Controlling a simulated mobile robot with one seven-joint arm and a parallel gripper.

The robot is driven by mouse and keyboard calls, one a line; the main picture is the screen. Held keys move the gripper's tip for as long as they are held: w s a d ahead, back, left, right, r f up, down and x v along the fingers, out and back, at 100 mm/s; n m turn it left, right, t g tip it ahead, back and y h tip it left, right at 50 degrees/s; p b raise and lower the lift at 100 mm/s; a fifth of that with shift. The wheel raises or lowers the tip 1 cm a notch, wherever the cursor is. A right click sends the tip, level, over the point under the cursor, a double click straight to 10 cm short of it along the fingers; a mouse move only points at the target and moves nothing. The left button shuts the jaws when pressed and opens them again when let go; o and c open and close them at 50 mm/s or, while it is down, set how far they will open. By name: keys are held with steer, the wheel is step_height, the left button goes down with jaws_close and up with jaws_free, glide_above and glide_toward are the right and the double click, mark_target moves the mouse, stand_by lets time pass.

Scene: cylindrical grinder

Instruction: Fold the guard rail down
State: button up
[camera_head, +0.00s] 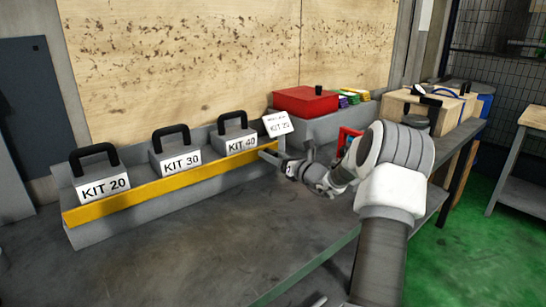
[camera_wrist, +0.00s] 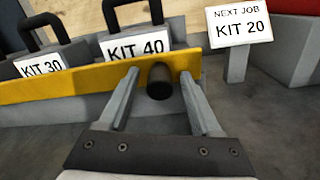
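The yellow guard rail (camera_head: 165,189) runs along the front of the grey kit rack, standing upright before the kit boxes. It also spans the wrist view (camera_wrist: 60,84). A black knob (camera_wrist: 160,81) projects from the rail near its right end. My gripper (camera_head: 268,155) is at that right end. In the wrist view, the open fingers of my gripper (camera_wrist: 160,74) stand one on each side of the knob, with a visible gap on both sides. The fingertips reach close to the rail; I cannot tell if they touch it.
Kit boxes with black handles, KIT 20 (camera_head: 98,178), KIT 30 (camera_head: 175,154) and KIT 40 (camera_head: 236,138), sit behind the rail. A "NEXT JOB KIT 20" sign (camera_wrist: 239,22) stands to the right. A red box (camera_head: 305,101) is behind. The bench front (camera_head: 200,245) is clear.

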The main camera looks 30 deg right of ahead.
jaws_close()
steer(key=shift+f+b, duration=0.4)
steer(key=shift+b, duration=0.3)
steer(key=shift+s+t+b, duration=0.1)
steer(key=shift+t+b, duration=0.6)
steer(key=shift+b, duration=0.1)
steer(key=shift+o, duration=0.4)
jaws_free()
steer(key=shift+r, duration=0.1)
steer(key=shift+s, duration=0.15)
steer(key=p+v, duration=0.4)
steer(key=v, duration=1.3)
steer(key=shift+s+d, duration=0.1)
steer(key=shift+d, duration=0.05)
